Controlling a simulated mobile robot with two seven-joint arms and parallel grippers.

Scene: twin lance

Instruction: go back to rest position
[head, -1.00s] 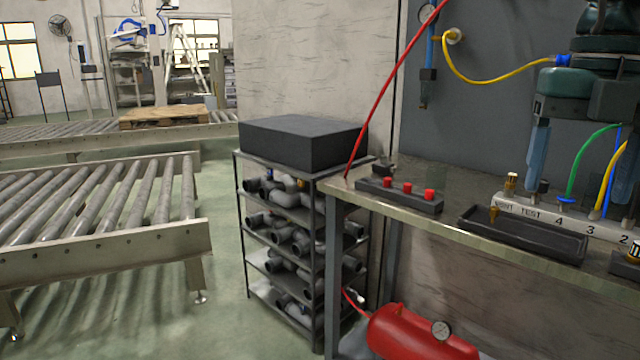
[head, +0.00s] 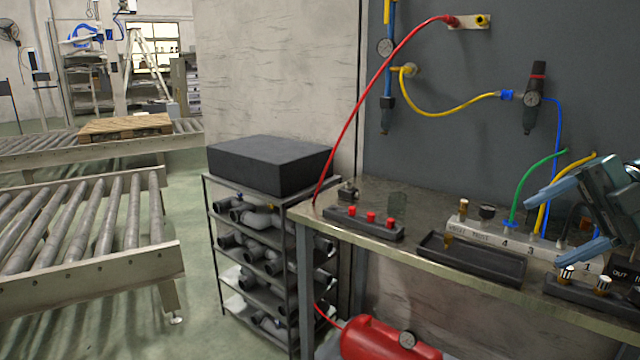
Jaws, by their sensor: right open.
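My right gripper (head: 548,222) is at the right edge of the head view, above the right part of the workbench (head: 450,262). Its two blue fingers are spread apart and point left, with nothing seen held between them. They overlap the view of the grey manifold block (head: 470,230), which has green, yellow and blue hoses. I cannot tell if the fingers touch a hose. My left gripper is not in view.
A black tray (head: 430,250) and a dark block with red caps (head: 340,220) lie on the bench. A red hose (head: 352,110) arcs from wall to bench. A pipe-fitting shelf (head: 207,205), red tank (head: 375,340) and roller conveyor (head: 150,262) stand nearby. Floor between conveyor and shelf is clear.

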